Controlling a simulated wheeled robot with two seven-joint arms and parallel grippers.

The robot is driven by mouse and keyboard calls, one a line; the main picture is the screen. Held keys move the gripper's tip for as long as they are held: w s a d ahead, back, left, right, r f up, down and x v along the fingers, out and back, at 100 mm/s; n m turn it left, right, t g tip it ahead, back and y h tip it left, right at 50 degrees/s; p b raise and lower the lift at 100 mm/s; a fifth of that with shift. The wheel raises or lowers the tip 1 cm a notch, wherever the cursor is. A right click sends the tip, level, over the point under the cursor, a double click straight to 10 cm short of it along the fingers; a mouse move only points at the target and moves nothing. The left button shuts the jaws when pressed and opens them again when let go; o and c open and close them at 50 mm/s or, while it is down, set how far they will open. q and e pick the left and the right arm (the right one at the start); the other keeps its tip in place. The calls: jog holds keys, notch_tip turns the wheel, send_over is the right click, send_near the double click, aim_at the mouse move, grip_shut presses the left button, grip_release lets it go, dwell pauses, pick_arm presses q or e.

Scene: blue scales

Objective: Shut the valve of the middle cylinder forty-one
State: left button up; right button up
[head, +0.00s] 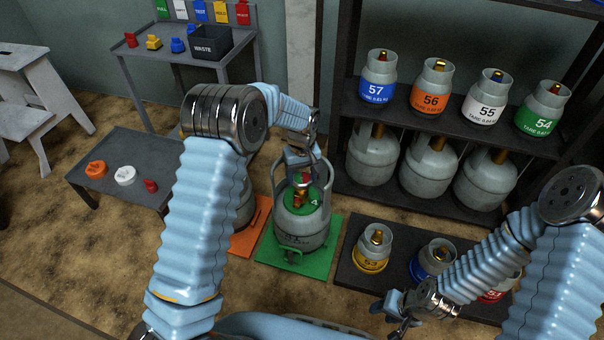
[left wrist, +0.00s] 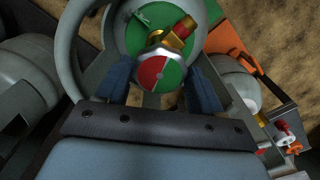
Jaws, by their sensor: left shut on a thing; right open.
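The middle cylinder (head: 302,236) is a grey gas bottle with a green top marked with a 4, its other digits hidden. It stands upright on a green platform (head: 328,262). My left gripper (head: 300,170) reaches down into the collar from above. In the left wrist view its blue fingers (left wrist: 161,88) are shut on the handwheel, one on each side. My right gripper (head: 398,308) is open and empty at the lower right.
Another cylinder on an orange platform (head: 247,238) stands to the left, mostly behind my left arm. Small cylinders stand on a low dark stand (head: 350,279) at right. A rack (head: 345,133) holds more cylinders. A low table (head: 120,150) carries caps.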

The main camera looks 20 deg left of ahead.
aim_at(302, 178)
pick_arm(q)
jog(key=m, duration=0.5)
jog(key=shift+m, duration=0.3)
jog(key=m, duration=0.5)
jog(key=shift+p, duration=0.35)
jog(key=m, duration=0.5)
jog(key=shift+r+m, duration=0.1)
jog(key=shift+m, duration=0.3)
jog(key=m+p, duration=0.1)
jog(key=m, duration=0.3)
jog(key=shift+w+m, duration=0.1)
jog(key=shift+m, duration=0.2)
jog(key=o, duration=1)
jog(key=shift+o, duration=0.2)
notch_tip(302, 178, up, 14)
jog(key=p, duration=0.1)
